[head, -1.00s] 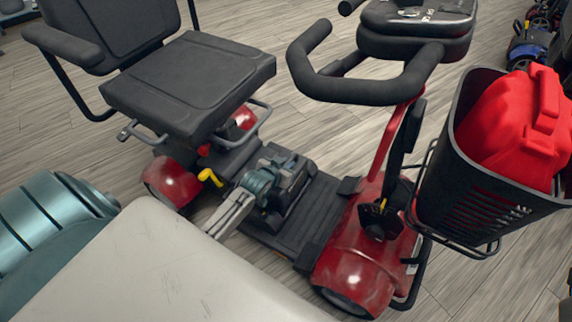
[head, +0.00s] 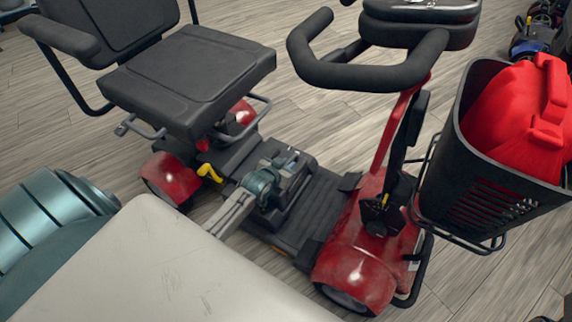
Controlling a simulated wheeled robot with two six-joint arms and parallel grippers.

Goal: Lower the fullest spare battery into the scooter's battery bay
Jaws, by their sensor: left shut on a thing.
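The red scooter (head: 352,266) stands side-on, with its black seat (head: 190,80) at left and tiller at right. My left gripper (head: 287,163) reaches over the scooter's floor, in front of the seat. It is shut on a dark grey battery (head: 291,192), gripping its top. The battery looks upright, at the level of the footboard (head: 318,212). My arm and the battery hide the battery bay, so I cannot tell how deep the battery sits. No charge marking can be read. My right gripper is out of view.
A yellow lever (head: 210,173) sticks out below the seat, close to my left arm. The handlebar (head: 368,72) arches above the footboard. A black basket (head: 480,190) holding a red bag (head: 522,112) hangs at right. More scooters (head: 530,40) stand at the far right.

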